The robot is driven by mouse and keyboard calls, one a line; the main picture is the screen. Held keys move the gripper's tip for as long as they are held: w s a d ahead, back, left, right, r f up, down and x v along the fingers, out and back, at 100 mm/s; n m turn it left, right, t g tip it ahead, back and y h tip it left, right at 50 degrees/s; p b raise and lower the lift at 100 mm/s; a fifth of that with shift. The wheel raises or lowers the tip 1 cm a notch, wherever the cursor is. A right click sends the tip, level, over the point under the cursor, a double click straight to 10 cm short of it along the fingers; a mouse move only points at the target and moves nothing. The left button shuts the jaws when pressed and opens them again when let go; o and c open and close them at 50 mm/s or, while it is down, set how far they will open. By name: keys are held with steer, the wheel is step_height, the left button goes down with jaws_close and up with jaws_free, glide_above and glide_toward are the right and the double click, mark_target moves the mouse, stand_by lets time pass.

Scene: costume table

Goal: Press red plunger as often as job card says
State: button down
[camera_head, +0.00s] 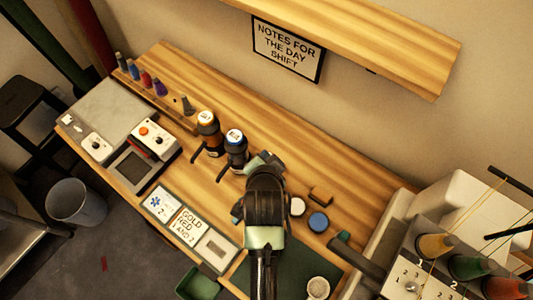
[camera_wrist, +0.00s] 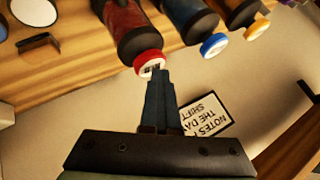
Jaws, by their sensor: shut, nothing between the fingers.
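The red plunger (camera_wrist: 149,61) is a red-rimmed cap with a pale top on a dark red bottle (camera_wrist: 128,25) in the wrist view. My gripper (camera_wrist: 158,72) is shut and empty, its fingertips right at the cap's top; I cannot tell whether they touch. In the head view my arm hides the red bottle, and my gripper is hidden too. A job card (camera_head: 190,226) at the table's front reads "GOLD RED 1 AND 2". The card (camera_head: 162,203) left of it shows a blue star shape and a 2.
A blue-capped bottle (camera_head: 234,140) and a gold-capped bottle (camera_head: 208,125) stand left of my arm. A shelf (camera_head: 350,40) overhangs the back, with a sign (camera_head: 288,50) below. A device (camera_head: 150,140) stands left.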

steer(key=shift+r+p, duration=1.05)
steer(key=shift+r, duration=0.05)
step_height(320, 180, up, 5)
steer(key=p, duration=0.5)
stand_by(0.4)
steer(key=w+r+n+t+b, duration=0.2)
steer(key=w+r+t, duration=0.25)
steer(key=r, duration=1.05)
steer(key=w+r+n+t+b, duration=0.15)
steer(key=w+r+t, duration=0.3)
steer(key=r, duration=0.95)
steer(key=s+r+n+t+b, duration=0.1)
steer(key=s+r+t, duration=0.2)
steer(key=r, duration=0.6)
steer(key=s+r+n+t, duration=0.2)
steer(key=s+r+t, duration=0.1)
steer(key=s+r, duration=0.4)
steer(key=s+r+n+t+b, duration=0.1)
steer(key=s+r, duration=0.4)
steer(key=r, duration=0.8)
steer(key=shift+d+r+n+t+b, duration=0.15)
steer(key=shift+n+t+b, duration=0.2)
steer(key=shift+n+t, duration=0.6)
